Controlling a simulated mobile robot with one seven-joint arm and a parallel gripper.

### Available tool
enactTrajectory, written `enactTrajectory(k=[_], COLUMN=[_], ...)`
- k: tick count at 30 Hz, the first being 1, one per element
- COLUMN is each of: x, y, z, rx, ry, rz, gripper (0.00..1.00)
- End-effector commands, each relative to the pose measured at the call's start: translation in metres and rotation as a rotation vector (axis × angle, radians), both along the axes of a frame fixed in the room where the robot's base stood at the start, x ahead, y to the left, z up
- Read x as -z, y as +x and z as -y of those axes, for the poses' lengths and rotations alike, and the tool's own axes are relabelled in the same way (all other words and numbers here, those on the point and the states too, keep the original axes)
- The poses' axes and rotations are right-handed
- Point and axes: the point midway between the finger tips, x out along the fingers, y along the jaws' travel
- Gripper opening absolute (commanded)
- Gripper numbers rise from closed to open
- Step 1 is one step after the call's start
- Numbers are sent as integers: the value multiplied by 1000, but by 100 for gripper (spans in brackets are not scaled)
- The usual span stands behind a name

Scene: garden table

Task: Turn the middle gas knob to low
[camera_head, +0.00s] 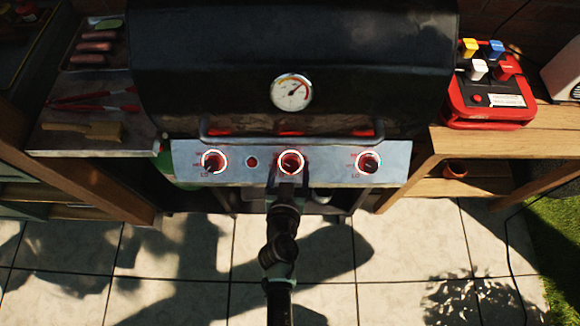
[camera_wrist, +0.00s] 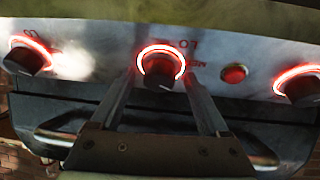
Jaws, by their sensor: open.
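The middle gas knob (camera_head: 291,160) is dark with a glowing red ring, on the grill's metal front panel; my gripper partly covers it in the head view. The wrist view shows this knob (camera_wrist: 163,66) with its ring lit and "LO" lettering above right. My gripper (camera_head: 289,178) is in front of the middle knob. In the wrist view my gripper (camera_wrist: 159,76) is open, with one finger on each side of the knob. I cannot tell whether the fingers touch it, nor which way the knob points.
A left knob (camera_head: 213,162) and a right knob (camera_head: 367,163) also have red rings. A red button (camera_head: 252,162) sits between the left and middle knobs. The grill handle (camera_head: 290,133) runs above the panel. A red toolbox-like object (camera_head: 490,98) stands on the right shelf.

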Motion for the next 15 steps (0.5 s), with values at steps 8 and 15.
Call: enactTrajectory(k=[8, 15], x=[0, 0], y=[0, 0], z=[0, 0], rx=[0, 0], ry=[0, 0], rz=[0, 0], gripper=[61, 18])
